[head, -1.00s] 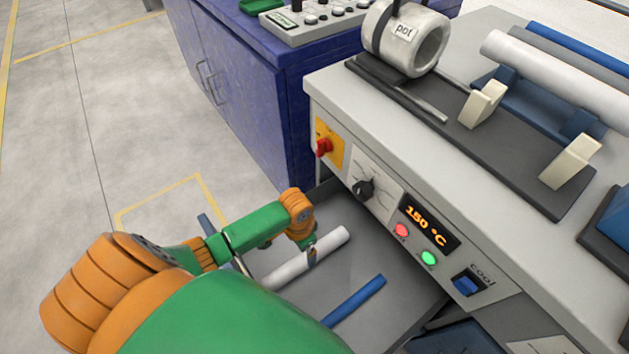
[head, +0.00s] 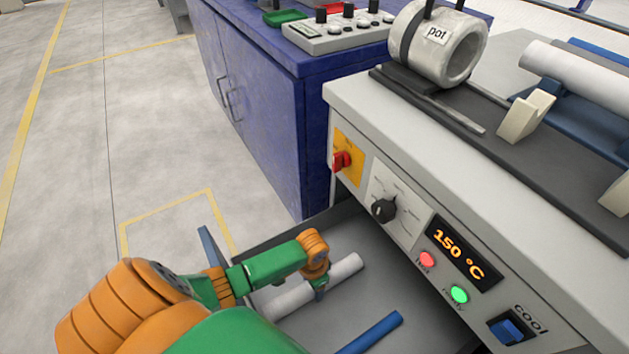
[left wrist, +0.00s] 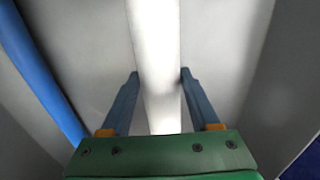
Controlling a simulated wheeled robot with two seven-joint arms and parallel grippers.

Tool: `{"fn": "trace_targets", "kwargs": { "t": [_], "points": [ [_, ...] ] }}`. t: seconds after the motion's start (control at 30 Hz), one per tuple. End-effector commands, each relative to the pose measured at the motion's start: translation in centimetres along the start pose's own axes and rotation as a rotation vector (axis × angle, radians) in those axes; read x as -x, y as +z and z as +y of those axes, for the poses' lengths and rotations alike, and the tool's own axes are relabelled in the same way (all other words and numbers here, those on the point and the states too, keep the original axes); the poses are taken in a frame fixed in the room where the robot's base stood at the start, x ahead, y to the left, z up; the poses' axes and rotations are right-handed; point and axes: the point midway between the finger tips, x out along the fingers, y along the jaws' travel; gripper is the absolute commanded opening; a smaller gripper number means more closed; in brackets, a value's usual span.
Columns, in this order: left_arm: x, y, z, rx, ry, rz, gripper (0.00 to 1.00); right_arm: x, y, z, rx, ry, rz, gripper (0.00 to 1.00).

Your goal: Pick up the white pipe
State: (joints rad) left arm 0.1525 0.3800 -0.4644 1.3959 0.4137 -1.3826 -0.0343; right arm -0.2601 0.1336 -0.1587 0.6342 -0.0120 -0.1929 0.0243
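The white pipe (head: 344,271) lies in the grey drawer below the machine front. It also runs up the middle of the left wrist view (left wrist: 157,45). My left gripper (head: 321,291) is down at the pipe, with one finger on each side of it. In the left wrist view my left gripper (left wrist: 159,74) has both fingertips against the pipe's edges, the gap matching its width. The pipe's near end is partly hidden by my left arm. My right gripper is out of view.
A blue pipe (head: 372,334) lies beside the white one in the drawer (head: 340,236). The machine front with its 150 °C display (head: 459,256) rises close on the right. A pot (head: 455,48) and a rack with pipes stand on top. A blue cabinet (head: 265,110) stands behind.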

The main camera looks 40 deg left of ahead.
Motion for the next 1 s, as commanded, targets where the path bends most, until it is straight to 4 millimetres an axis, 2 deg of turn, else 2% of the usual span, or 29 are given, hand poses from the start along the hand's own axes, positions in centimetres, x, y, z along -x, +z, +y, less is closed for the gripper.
{"fn": "trace_targets", "kwargs": {
  "t": [0.03, 0.1, 0.17, 0.47, 0.67, 0.87, 1.0],
  "points": [
    [0.0, 0.0, 0.0, 0.0, 0.0, 0.0, 0.33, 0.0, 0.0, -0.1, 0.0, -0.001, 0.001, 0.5],
    [0.0, 0.0, 0.0, 0.0, 0.0, 0.0, 0.14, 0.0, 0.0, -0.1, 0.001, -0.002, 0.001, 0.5],
    [0.0, 0.0, 0.0, 0.0, 0.0, 0.0, 0.0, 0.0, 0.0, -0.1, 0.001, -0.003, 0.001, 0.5],
    [0.7, -0.1, 0.0, 0.0, 0.0, 0.002, 0.0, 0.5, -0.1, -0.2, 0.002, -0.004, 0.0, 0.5],
    [3.8, -0.1, 0.0, 0.0, 0.001, 0.003, 0.0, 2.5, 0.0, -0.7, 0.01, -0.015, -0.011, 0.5],
    [7.5, -0.1, -0.1, 0.001, 0.0, 0.003, 0.0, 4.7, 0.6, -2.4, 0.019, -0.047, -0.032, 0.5],
    [7.3, -0.4, 2.6, -0.002, 0.005, 0.002, 0.0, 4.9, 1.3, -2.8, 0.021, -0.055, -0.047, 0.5]
  ]
}}
